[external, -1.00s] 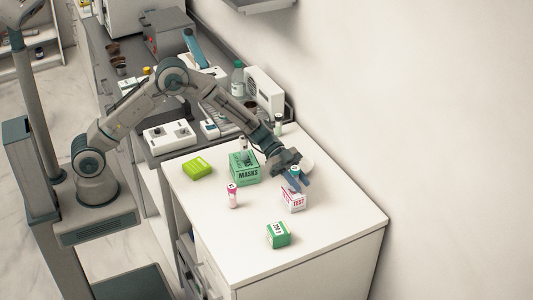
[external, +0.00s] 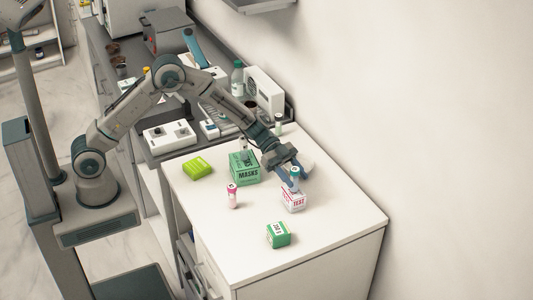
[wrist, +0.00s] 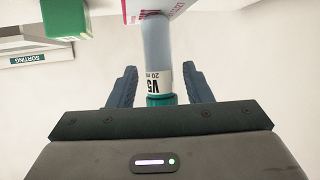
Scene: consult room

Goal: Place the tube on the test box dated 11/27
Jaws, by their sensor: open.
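A tube with a teal cap and a "V5" label (wrist: 158,60) stands upright on the white and pink TEST box (external: 292,203). It also shows in the external view (external: 295,181). In the wrist view, the box's edge with pink lettering (wrist: 135,8) is at the top, at the tube's lower end. My gripper (wrist: 160,88) is open, with one finger on each side of the tube and gaps between. In the external view my gripper (external: 292,174) is at the tube's upper part. I cannot read a date on the box.
A green MASKS box (external: 246,171) with a vial on top is to the left. A pink-capped tube (external: 232,196) stands nearby. A green box (external: 278,235) is in front, a lime box (external: 198,167) at far left. The counter's right front is clear.

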